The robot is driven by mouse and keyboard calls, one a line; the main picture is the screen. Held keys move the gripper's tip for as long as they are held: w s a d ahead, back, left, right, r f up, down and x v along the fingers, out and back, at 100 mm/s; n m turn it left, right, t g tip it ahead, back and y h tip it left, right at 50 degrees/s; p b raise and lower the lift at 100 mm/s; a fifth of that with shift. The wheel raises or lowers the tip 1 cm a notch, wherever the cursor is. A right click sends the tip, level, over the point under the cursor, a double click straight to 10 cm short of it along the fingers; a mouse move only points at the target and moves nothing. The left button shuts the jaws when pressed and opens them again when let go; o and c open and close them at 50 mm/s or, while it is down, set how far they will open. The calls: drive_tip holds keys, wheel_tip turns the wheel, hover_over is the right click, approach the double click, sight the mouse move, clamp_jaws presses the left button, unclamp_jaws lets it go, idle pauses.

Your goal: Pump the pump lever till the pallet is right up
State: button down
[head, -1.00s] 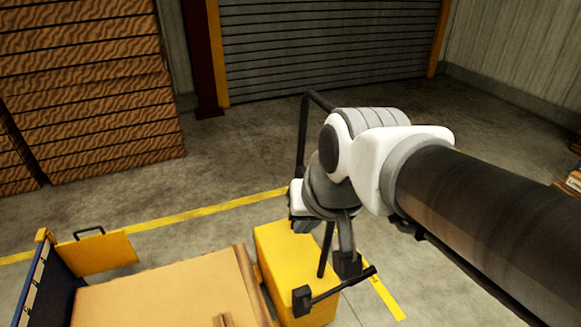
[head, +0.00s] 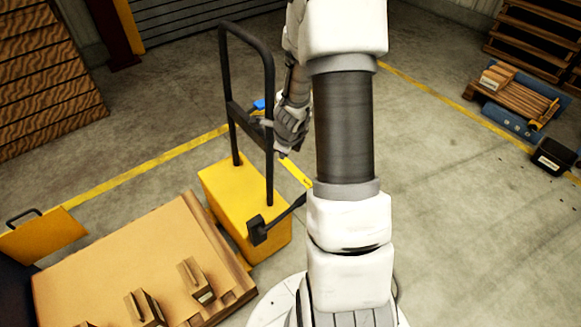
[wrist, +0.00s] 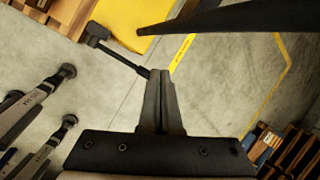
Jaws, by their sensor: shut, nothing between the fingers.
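The pump lever (head: 283,215) is a dark bar with a black block at its near end, beside the yellow pump body (head: 246,207). In the wrist view the lever (wrist: 122,56) runs from the block at upper left to the fingertips. My gripper (wrist: 165,72) is shut and empty, its tips at or just over the lever's end. Contact cannot be told.
A tall black handle frame (head: 268,120) rises from the pump body, close to my arm. Several small brown items lie on the tan board (head: 90,265). A yellow panel (head: 42,238) stands at left. Pallets (head: 520,95) and a black bin (head: 553,157) stand at right. Open floor lies between.

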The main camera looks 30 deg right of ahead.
drive_tip(key=s+d+f+m+g, duration=0.1)
drive_tip(key=s+d+f+m, duration=0.1)
drive_tip(key=f+m, duration=0.1)
drive_tip(key=s+d+f+m+h, duration=0.1)
drive_tip(key=s+d+f+m, duration=0.1)
drive_tip(key=f, duration=0.4)
drive_tip(key=shift+s+d+m+g, duration=0.3)
drive_tip(key=shift+d+m+g, duration=0.1)
drive_tip(key=shift+d+m, duration=0.1)
drive_tip(key=shift+f, duration=0.15)
drive_tip(key=b+x, duration=0.4)
drive_tip(key=x, duration=1)
drive_tip(key=shift+b, duration=0.3)
